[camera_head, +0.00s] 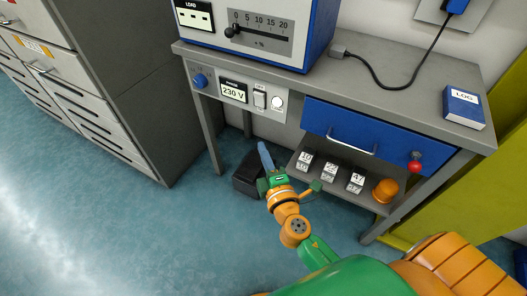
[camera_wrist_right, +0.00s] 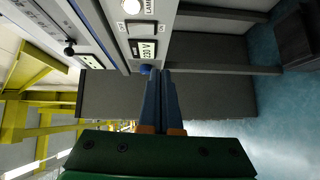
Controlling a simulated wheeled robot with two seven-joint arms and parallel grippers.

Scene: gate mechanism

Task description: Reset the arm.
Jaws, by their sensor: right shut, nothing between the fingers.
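My right gripper (camera_head: 263,148) is in front of the bench, below the front panel. Its blue fingers are together and empty, and it touches nothing that I can make out. In the right wrist view the shut fingers (camera_wrist_right: 162,78) point toward a blue knob (camera_wrist_right: 146,69) on the panel. My left gripper is not in view.
The bench (camera_head: 400,88) has a blue drawer (camera_head: 340,135), shut, and a red ball (camera_head: 415,167). Its lower shelf carries labelled blocks (camera_head: 330,172) and an orange cylinder (camera_head: 385,191). A black box (camera_head: 248,172) stands on the floor. Grey cabinets (camera_head: 110,80) stand left.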

